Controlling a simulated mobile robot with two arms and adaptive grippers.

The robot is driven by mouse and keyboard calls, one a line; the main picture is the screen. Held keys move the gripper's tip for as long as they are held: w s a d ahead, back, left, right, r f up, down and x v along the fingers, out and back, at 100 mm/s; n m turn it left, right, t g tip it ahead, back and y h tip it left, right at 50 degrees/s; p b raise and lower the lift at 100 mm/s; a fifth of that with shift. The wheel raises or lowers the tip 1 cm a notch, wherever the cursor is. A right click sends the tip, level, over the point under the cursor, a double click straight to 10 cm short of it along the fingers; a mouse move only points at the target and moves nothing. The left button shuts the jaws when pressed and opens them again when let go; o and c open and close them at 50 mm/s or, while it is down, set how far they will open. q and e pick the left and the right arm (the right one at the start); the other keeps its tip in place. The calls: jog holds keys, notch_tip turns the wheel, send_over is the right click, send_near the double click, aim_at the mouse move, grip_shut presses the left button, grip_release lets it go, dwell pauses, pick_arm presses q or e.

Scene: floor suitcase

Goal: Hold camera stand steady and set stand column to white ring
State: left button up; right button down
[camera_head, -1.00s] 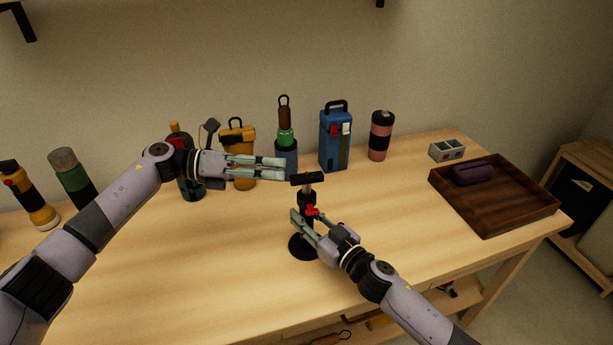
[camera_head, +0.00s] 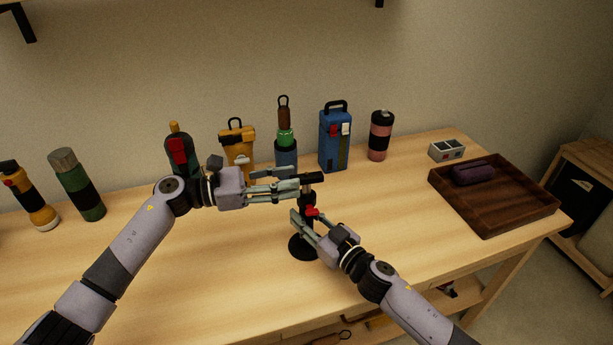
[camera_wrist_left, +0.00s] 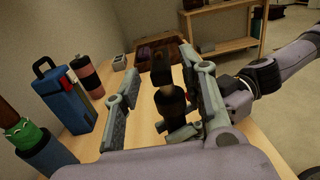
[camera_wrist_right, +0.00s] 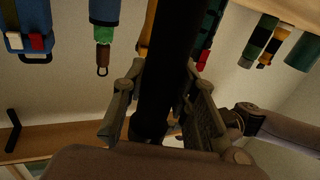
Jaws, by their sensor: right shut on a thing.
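The camera stand (camera_head: 301,249) is upright on the table, with a round black base, a dark column, a red clamp (camera_head: 312,211) and a black crosspiece (camera_head: 314,177) on top. My right gripper (camera_head: 301,216) is shut on the stand's lower column, near the clamp. My left gripper (camera_head: 292,182) is open at the column's upper part, just below the crosspiece. In the left wrist view the stand's column (camera_wrist_left: 169,101) shows between the spread fingers, with a gap at the left one. In the right wrist view the dark column (camera_wrist_right: 165,75) runs between the fingers. I cannot make out a white ring.
A blue case (camera_head: 334,142), a pink-and-black bottle (camera_head: 380,137) and several other bottles stand along the wall. A brown tray (camera_head: 508,208) with a purple case (camera_head: 473,173) lies at the right. The table's front left is clear.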

aim_at(306, 175)
pick_arm(q)
jog(key=x, duration=0.4)
jog(key=shift+w+d, duration=0.1)
jog(key=shift+d, duration=0.3)
grip_shut()
dwell(0.5)
